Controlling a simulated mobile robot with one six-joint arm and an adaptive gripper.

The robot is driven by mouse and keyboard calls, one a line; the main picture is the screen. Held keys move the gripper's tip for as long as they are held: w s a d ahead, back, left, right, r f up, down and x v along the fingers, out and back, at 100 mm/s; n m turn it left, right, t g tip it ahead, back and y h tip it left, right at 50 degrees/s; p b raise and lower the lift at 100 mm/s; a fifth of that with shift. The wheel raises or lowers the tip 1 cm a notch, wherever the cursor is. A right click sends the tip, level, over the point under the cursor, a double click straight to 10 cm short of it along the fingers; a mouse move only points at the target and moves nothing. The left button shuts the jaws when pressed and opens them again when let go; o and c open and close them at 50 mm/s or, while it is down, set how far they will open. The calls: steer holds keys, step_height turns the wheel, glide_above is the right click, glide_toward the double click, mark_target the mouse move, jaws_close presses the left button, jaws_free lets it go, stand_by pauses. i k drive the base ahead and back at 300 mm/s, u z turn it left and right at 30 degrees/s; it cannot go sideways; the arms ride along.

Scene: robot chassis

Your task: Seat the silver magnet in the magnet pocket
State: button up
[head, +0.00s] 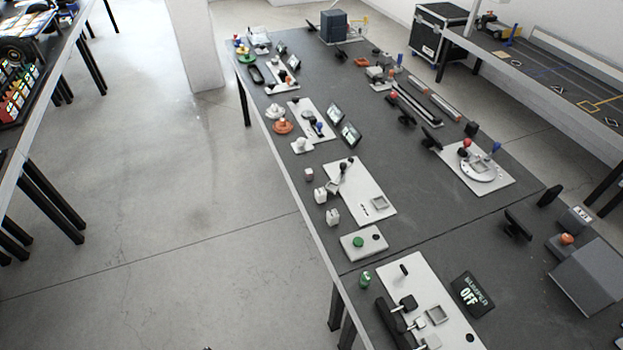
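I cannot single out the silver magnet or the magnet pocket for certain in the head view. A pale plate (408,267) at the bottom, near the table's left edge, has a square raised frame (437,315), a small light block (420,323), a dark post and a black lever-like fixture (386,318). Another pale plate (345,178) further back carries a similar square frame (379,203) and dark upright parts. Whether either frame holds anything is too small to tell. My gripper is not recognisable in view.
The long dark table (400,240) carries many fixtures. A display reading OFF (472,294) lies right of the nearest plate. A green-button box (364,243), a green can (365,279) and white blocks (333,216) stand nearby. The floor (180,200) left of the table is clear.

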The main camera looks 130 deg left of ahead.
mark_target(332, 188)
steer(key=z, duration=0.7)
steer(key=k, duration=0.1)
steer(key=u, duration=3.1)
steer(key=k, duration=0.15)
steer(key=u, duration=1.4)
steer(key=i, duration=0.2)
